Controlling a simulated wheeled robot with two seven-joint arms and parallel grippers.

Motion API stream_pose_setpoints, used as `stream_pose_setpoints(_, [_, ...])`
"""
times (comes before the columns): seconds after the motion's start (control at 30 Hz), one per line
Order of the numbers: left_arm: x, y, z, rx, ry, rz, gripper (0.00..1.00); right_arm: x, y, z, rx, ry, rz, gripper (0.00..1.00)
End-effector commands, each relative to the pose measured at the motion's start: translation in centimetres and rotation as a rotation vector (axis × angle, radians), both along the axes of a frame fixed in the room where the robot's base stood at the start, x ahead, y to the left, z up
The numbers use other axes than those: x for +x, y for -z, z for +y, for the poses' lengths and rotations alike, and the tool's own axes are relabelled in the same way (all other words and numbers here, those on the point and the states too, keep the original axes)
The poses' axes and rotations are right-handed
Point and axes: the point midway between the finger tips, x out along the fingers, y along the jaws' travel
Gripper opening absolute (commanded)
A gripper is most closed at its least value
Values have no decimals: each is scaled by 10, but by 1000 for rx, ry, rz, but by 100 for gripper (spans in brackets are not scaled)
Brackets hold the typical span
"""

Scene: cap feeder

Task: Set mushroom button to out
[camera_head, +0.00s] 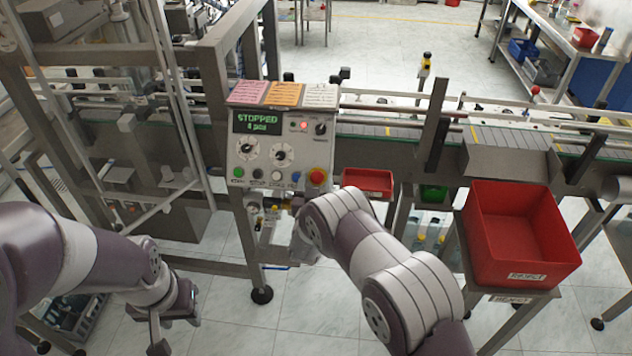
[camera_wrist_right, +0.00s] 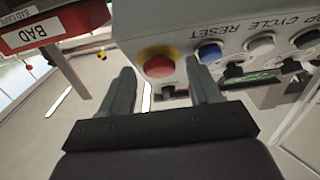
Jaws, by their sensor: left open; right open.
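The red mushroom button (camera_head: 317,176) sits at the lower right of the control panel (camera_head: 246,160), whose green display reads STOPPED. In the right wrist view the red button (camera_wrist_right: 158,62) with its yellow surround shows beyond and between my fingertips. My right gripper (camera_wrist_right: 160,72) is open and empty, its two fingers either side of the button in the picture; I cannot tell whether they touch it. In the head view my right arm hides most of that gripper. My left gripper (camera_head: 160,335) is open, low at the left, away from the panel.
A red BAD bin (camera_wrist_right: 50,25) is close on the left in the wrist view. A large red REJECT bin (camera_head: 522,240) stands right of my right arm. The conveyor (camera_head: 400,140) runs behind.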

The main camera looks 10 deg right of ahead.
Motion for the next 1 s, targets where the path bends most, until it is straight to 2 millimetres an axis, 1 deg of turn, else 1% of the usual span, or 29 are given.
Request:
stream_pose_setpoints(0.03, [0,0,0,0,0,0,43,0,0,0,0,0,0,63])
stream_pose_setpoints(0.07, [0,0,0,0,0,0,43,0,0,0,0,0,0,59])
stream_pose_setpoints(0.1, [0,0,0,0,0,0,43,0,0,0,0,0,0,46])
stream_pose_setpoints(0.17, [0,0,0,0,0,0,43,0,0,0,0,0,0,27])
stream_pose_setpoints(0.2, [0,0,0,0,0,0,43,0,0,0,0,0,0,14])
stream_pose_setpoints(0.23, [0,0,0,0,0,0,43,0,0,0,0,0,0,4])
stream_pose_setpoints(0.27, [0,0,0,0,0,0,43,0,0,0,0,0,0,0])
stream_pose_setpoints(0.37, [0,0,0,0,0,0,43,-1,-1,0,0,0,0,0])
stream_pose_setpoints(0.53, [0,3,0,0,0,0,43,-10,-8,3,0,0,1,0])
stream_pose_setpoints(0.73, [0,3,0,0,0,0,43,-11,-8,3,0,0,1,0])
stream_pose_setpoints(0.77, [0,3,0,0,0,0,43,-11,-8,3,0,0,1,44])
stream_pose_setpoints(0.8, [0,3,0,0,0,0,43,-10,-8,3,0,0,1,57])
stream_pose_setpoints(0.83, [0,3,0,0,0,0,43,-10,-8,3,0,0,1,63])
stream_pose_setpoints(1.0, [0,3,0,0,0,0,43,-10,-8,3,0,0,1,63])
